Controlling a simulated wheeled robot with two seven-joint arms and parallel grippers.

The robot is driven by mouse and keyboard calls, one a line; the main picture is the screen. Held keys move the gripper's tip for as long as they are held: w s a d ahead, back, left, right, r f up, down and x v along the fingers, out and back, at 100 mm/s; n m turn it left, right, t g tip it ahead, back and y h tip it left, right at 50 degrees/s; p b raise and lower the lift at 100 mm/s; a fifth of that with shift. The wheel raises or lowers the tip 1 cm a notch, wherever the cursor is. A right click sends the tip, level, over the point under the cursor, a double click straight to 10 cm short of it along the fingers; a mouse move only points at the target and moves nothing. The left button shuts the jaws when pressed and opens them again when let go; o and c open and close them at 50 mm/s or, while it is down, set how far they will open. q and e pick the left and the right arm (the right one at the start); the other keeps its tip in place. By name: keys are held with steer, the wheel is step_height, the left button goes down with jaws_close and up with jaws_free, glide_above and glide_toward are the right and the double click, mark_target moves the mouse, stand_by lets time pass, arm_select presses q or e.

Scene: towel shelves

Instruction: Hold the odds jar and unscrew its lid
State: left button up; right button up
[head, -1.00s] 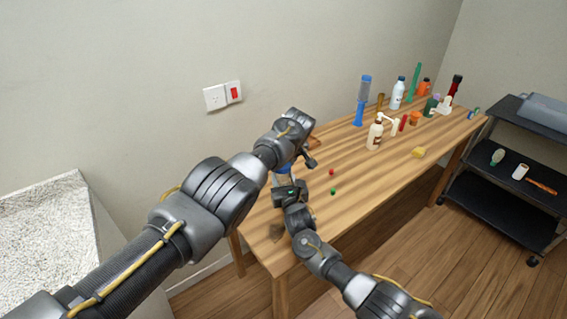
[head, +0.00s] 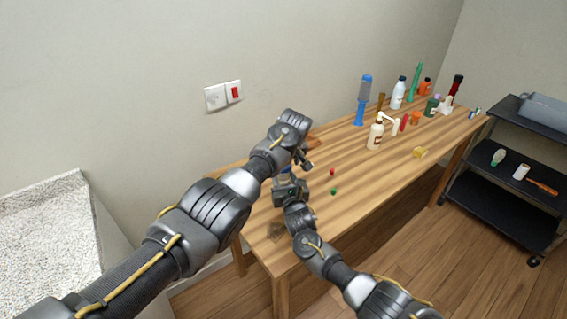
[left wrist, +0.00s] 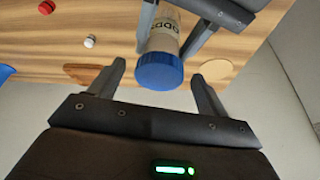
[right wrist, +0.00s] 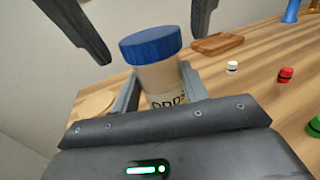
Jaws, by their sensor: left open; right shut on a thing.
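The odds jar (right wrist: 160,78) is a beige jar with dark lettering and a blue lid (right wrist: 151,44), which is on it. My right gripper (right wrist: 158,75) is shut on the jar's body, one finger on each side below the lid. In the left wrist view the lid (left wrist: 160,71) shows between the fingers of my left gripper (left wrist: 158,69). My left gripper is open above the jar, its fingers apart from the lid. In the head view my arms mostly hide the jar, and my right gripper (head: 290,190) is over the table's near left end.
The wooden table (head: 345,190) carries a red piece (head: 332,171), a green piece (head: 334,190) and a brown board (right wrist: 217,43) near the jar. Several bottles, including a cream pump bottle (head: 376,132), stand farther right. A black cart (head: 505,185) stands beyond.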

arm_select(q)
steer(key=shift+a+m+h, duration=0.1)
steer(key=shift+m+h, duration=0.2)
steer(key=shift+m, duration=0.4)
steer(key=m+h, duration=0.1)
steer(key=m, duration=0.2)
steer(key=shift+a, duration=0.2)
steer(key=m+h, duration=0.1)
steer(key=m, duration=0.2)
steer(key=shift+a, duration=0.1)
steer(key=m+h, duration=0.1)
steer(key=m, duration=0.2)
steer(key=shift+w+a+h, duration=0.1)
steer(key=shift+h, duration=0.2)
